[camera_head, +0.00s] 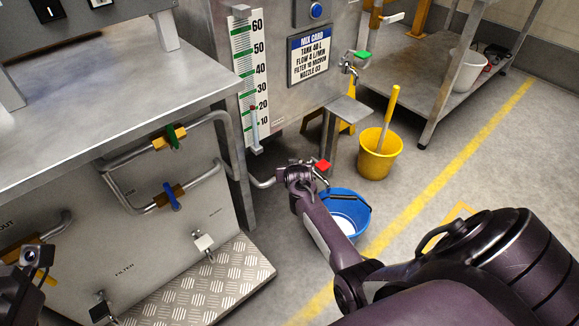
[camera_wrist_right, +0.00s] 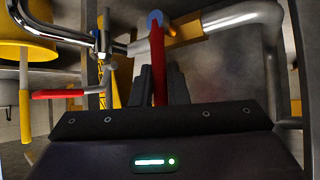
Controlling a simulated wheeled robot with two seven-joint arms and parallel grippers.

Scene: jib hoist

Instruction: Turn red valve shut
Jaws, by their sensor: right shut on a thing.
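The red valve's lever (camera_wrist_right: 158,68) stands upright in the right wrist view, with a blue round piece at its top and a brass body on a bent grey pipe beside it. My right gripper (camera_wrist_right: 158,88) is shut on this lever, one dark finger on each side. In the head view my right gripper (camera_head: 297,174) is at the low pipe by the tank and hides the lever there. A second red handle (camera_head: 322,166) is on a tap just right of it, also in the wrist view (camera_wrist_right: 60,94). Part of my left arm shows at the lower left; its fingers cannot be made out.
A blue bucket (camera_head: 346,212) stands below the tap. A yellow bucket (camera_head: 380,153) with a handle stands behind it. The tank carries a level scale (camera_head: 246,80) and a green-handled tap (camera_head: 362,54). Green (camera_head: 173,136) and blue (camera_head: 167,196) valve levers are on pipes left.

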